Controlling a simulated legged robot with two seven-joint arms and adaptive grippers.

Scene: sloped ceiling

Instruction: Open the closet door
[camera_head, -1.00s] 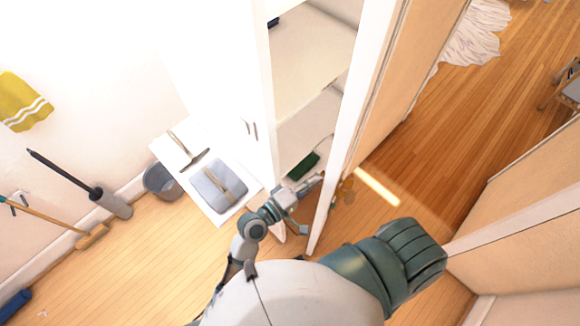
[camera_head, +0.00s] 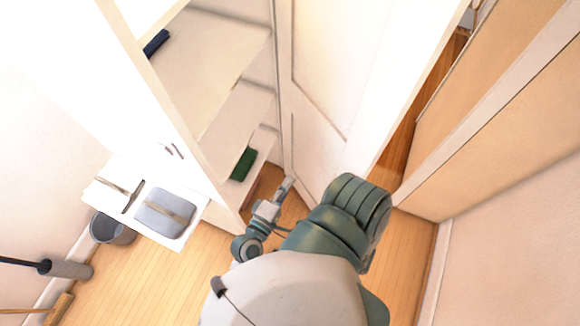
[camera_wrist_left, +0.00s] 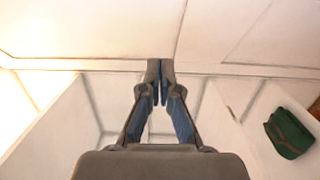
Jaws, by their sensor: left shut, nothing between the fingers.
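The white panelled closet door (camera_head: 325,75) stands wide open in the head view, its face toward me. The closet interior (camera_head: 215,95) with its shelves is open to its left. My left gripper (camera_head: 288,184) is low by the door's lower part, beside the closet opening. In the left wrist view its fingertips (camera_wrist_left: 160,66) are together and empty, in front of the white door panel (camera_wrist_left: 95,30). I cannot tell whether they touch the door. My right gripper is not in view.
A dark green item (camera_head: 243,164) lies low in the closet and a dark blue one (camera_head: 156,42) higher up. A wooden panel (camera_head: 490,110) is at right.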

